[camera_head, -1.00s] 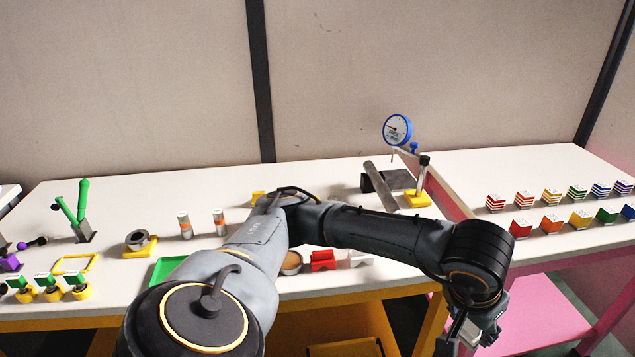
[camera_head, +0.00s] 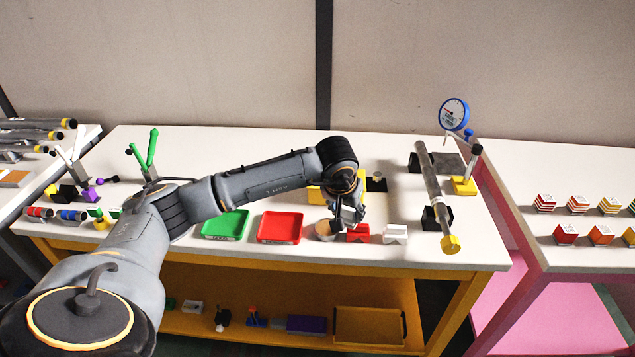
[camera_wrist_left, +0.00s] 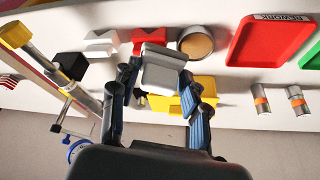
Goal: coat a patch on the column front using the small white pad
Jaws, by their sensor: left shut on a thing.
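My left gripper (camera_head: 350,217) is over the table's front half, close to a round tan-topped dish (camera_head: 325,230) and a red block (camera_head: 358,234). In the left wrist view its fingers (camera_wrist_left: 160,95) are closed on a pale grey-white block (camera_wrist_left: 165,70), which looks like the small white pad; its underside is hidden. No upright column can be made out. A long grey cylinder (camera_head: 430,180) with a yellow end lies on black supports to the right of the gripper, apart from it. My right gripper is not in view.
A white notched block (camera_head: 395,234) stands right of the red block. Red (camera_head: 280,227) and green (camera_head: 226,224) trays lie to the left. A blue dial gauge (camera_head: 453,114) on a yellow-based stand (camera_head: 464,184) rises beside the cylinder. A yellow block is behind the gripper.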

